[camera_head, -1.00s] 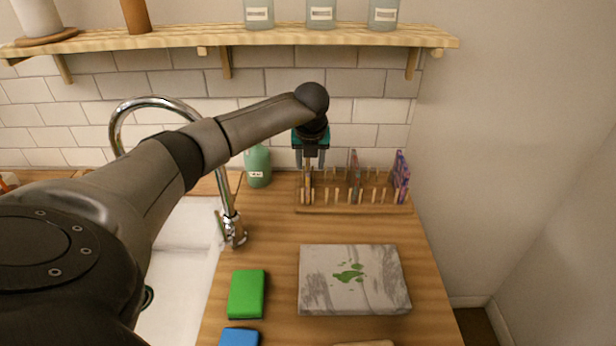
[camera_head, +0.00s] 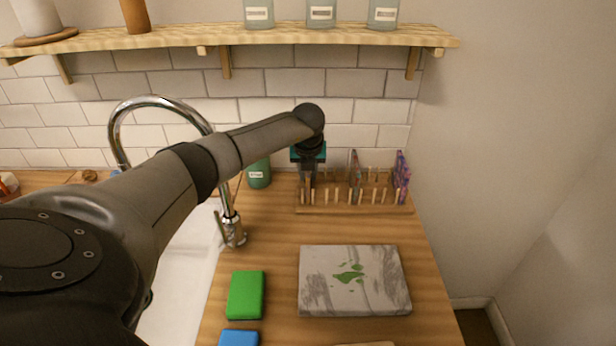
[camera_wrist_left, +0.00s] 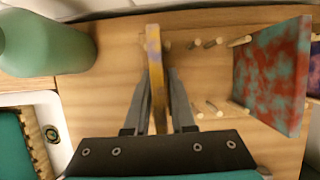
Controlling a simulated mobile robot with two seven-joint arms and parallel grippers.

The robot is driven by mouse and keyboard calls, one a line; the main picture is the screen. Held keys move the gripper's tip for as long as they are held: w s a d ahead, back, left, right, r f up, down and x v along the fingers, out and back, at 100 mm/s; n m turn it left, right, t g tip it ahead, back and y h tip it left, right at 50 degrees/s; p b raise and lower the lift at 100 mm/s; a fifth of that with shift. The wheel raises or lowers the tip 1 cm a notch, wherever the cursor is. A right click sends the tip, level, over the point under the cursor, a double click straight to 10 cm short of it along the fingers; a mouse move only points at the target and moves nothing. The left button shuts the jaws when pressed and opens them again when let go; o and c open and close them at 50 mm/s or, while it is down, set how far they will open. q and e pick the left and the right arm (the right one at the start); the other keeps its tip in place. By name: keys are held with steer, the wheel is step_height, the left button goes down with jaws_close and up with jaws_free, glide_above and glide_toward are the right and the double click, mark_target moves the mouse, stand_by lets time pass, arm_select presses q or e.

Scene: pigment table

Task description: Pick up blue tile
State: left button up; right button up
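My left gripper (camera_head: 307,182) reaches down at the left end of a wooden peg rack (camera_head: 340,209) at the back of the counter. In the left wrist view its fingers (camera_wrist_left: 158,85) stand on both sides of a thin tile (camera_wrist_left: 154,50), seen edge-on, yellow with purplish patches. I cannot tell whether the fingers press on it; its faces are hidden. A teal tile with red blotches (camera_wrist_left: 275,75) stands to the right, and a purple-blue one (camera_wrist_left: 314,72) is at the picture's edge. No plainly blue tile shows. My right gripper is not in view.
A green bottle (camera_head: 258,174) stands left of the rack, beside the faucet (camera_head: 231,225). A marble slab (camera_head: 353,281), a green block (camera_head: 246,295) and a blue block (camera_head: 239,338) lie nearer. A shelf with jars (camera_head: 230,36) hangs above.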

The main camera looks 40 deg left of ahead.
arm_select(q)
jaws_close()
stand_by(1.0)
